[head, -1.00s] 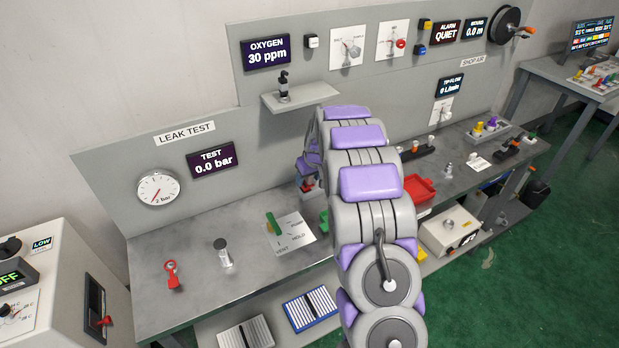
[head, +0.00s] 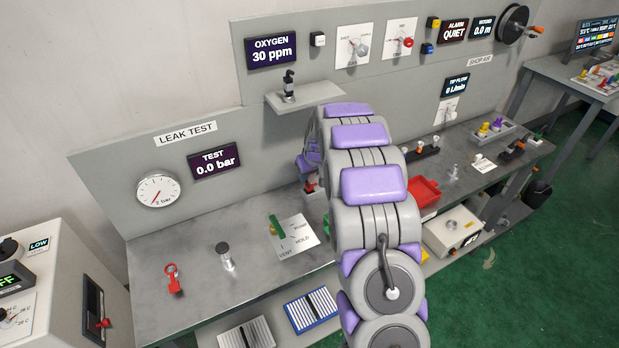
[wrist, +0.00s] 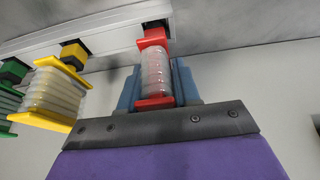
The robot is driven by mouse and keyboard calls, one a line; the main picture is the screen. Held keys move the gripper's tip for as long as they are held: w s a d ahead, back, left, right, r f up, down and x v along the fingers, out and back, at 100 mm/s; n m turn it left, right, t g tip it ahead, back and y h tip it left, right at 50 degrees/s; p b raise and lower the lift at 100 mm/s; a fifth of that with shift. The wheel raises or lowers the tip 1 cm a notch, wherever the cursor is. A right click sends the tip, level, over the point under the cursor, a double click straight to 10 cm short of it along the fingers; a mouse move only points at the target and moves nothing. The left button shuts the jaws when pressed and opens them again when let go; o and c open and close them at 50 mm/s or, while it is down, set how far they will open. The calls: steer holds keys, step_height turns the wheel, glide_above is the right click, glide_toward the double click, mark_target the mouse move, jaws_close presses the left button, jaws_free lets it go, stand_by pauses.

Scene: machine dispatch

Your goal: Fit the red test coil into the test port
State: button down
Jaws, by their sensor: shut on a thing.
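The red test coil (wrist: 155,68), pale windings between red end plates, is in the middle of the wrist view. My gripper (wrist: 158,86) is shut on it, one blue-grey finger on each side. The coil's far end meets a dark fitting on a white rail (wrist: 110,42); I cannot tell whether it is still seated there. In the head view my arm hides most of the gripper; a small red patch (head: 310,185) shows beside it, perhaps the coil. A short metal post (head: 225,256) stands on the bench under the LEAK TEST panel; I cannot tell whether it is the test port.
A yellow coil (wrist: 58,88) and a green coil (wrist: 10,95) sit left of the red one on the rail. A red-handled part (head: 173,279) and a valve card with green lever (head: 292,236) are on the bench. The bench's front left is mostly clear.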

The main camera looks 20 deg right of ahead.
steer(key=shift+a+r, duration=0.2)
steer(key=shift+r, duration=0.2)
steer(key=shift+d+r+p, duration=0.2)
steer(key=shift+r+p, duration=0.2)
steer(key=shift+r, duration=0.45)
steer(key=shift+r+p, duration=1.3)
steer(key=shift+r, duration=2.45)
steer(key=shift+s+a, duration=0.1)
